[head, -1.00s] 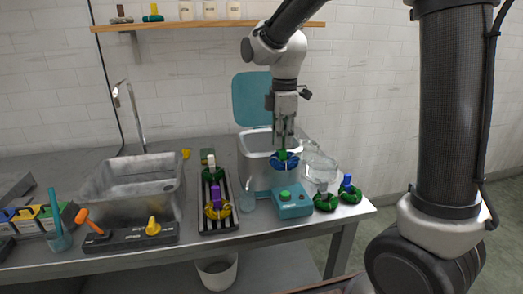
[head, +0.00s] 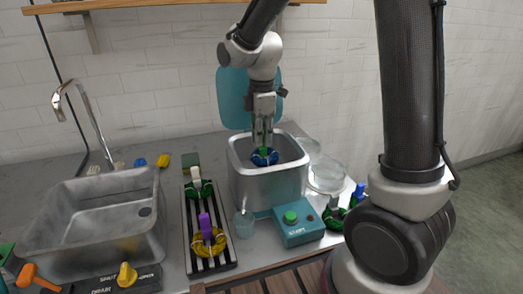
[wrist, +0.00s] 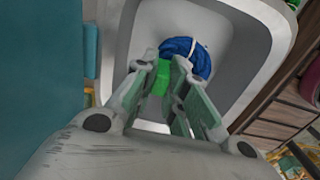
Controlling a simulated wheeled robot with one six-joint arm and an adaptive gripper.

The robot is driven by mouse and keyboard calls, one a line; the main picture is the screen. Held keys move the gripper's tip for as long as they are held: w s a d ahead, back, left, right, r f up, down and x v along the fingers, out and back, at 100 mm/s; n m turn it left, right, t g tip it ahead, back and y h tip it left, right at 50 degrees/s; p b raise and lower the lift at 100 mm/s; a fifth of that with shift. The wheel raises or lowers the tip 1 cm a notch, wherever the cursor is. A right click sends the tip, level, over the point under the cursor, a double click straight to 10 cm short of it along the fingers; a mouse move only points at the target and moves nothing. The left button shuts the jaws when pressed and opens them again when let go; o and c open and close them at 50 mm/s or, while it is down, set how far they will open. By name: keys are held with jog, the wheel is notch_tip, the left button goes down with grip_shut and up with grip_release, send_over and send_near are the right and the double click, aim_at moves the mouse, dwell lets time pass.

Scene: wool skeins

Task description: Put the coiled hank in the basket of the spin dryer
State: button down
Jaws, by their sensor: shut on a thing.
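The coiled hank (head: 261,160) is blue with a green upright tag or grip (head: 264,151). My gripper (head: 262,143) is shut on the green part, with the blue coil beneath its fingertips. In the wrist view the blue coil (wrist: 190,50) and the green part (wrist: 158,78) show between and beyond the fingers (wrist: 167,85). The hank is at the mouth of the spin dryer (head: 268,188), a grey metal tub with its teal lid (head: 235,97) raised behind. In the wrist view the tub's pale rim (wrist: 118,40) surrounds the hank. I cannot tell whether the hank touches the basket floor.
A teal control box (head: 298,225) with a green button stands in front of the dryer. A drying rack (head: 222,262) holding other hanks is to the left, beside a steel sink (head: 60,222). Glass bowls (head: 326,175) and more hanks (head: 335,218) are on the right.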

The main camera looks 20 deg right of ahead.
aim_at(262, 148)
jog(key=shift+f, duration=2)
jog(key=shift+f, duration=0.15)
jog(key=c, duration=1.5)
grip_release()
jog(key=shift+o, duration=0.2)
notch_tip(262, 148, up, 12)
jog(key=shift+r, duration=0.15)
jog(key=shift+s+d+r, duration=0.1)
jog(key=shift+s, duration=0.05)
jog(key=s+d+r+m+t, duration=0.2)
jog(key=s+d+m, duration=0.5)
jog(key=s+m, duration=0.2)
jog(key=s+d+r+m+t, duration=0.2)
jog(key=s+d+m, duration=0.5)
jog(key=s, duration=0.5)
jog(key=shift+s+d+m, duration=0.35)
jog(key=shift+s+m, duration=0.05)
jog(key=shift+m, duration=0.6)
